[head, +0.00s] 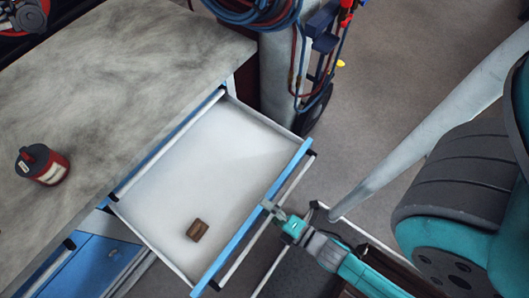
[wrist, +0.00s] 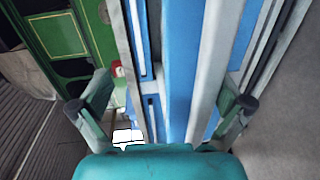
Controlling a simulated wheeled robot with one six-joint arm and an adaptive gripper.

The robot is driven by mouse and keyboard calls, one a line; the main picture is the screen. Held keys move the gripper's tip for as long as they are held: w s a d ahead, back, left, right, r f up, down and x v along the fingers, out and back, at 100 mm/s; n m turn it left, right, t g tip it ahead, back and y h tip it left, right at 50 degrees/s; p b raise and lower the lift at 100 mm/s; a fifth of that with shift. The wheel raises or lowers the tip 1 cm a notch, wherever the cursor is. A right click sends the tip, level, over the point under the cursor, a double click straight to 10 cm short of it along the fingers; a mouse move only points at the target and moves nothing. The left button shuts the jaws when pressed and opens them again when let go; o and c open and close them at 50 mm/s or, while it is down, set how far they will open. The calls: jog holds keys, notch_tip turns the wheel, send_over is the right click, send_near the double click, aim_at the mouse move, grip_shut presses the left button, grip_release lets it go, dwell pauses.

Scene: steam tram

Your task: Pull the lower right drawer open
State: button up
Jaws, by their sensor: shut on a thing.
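The drawer (head: 175,185) is pulled well out from under the workbench. It has a white interior, a blue front (head: 245,222) and a pale bar handle (head: 240,252) along its outer face. My gripper (head: 272,209) is at the handle near the middle of the drawer front and is shut on it. In the wrist view my gripper's fingers (wrist: 165,105) stand either side of the blue front and the pale handle bar (wrist: 209,70). The exact contact at the fingertips is hard to make out.
A small brown block (head: 197,230) lies in the drawer. Another blue drawer front (head: 85,265) shows lower left. A pale post with hoses (head: 280,70) stands behind the drawer.

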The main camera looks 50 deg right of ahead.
jog(key=shift+t, duration=0.8)
jog(key=r, duration=0.2)
jog(key=w+r, duration=0.1)
jog(key=r, duration=0.1)
jog(key=w+r, duration=0.1)
jog(key=r, duration=0.1)
jog(key=shift+w+r, duration=0.25)
jog(key=shift+r, duration=0.15)
jog(key=shift+g, duration=0.7)
jog(key=f, duration=0.2)
jog(key=s+f, duration=0.1)
jog(key=f, duration=0.1)
jog(key=s+f, duration=0.1)
jog(key=f, duration=0.1)
jog(key=shift+s, duration=0.1)
jog(key=shift+c, duration=0.3)
jog(key=shift+s, duration=0.1)
jog(key=shift+s+a, duration=0.1)
jog(key=shift+s, duration=0.6)
jog(key=shift+c, duration=0.3)
jog(key=shift+s+f, duration=0.15)
jog(key=shift+s, duration=1.95)
jog(key=c, duration=0.4)
jog(key=s, duration=0.7)
jog(key=shift+f, duration=0.2)
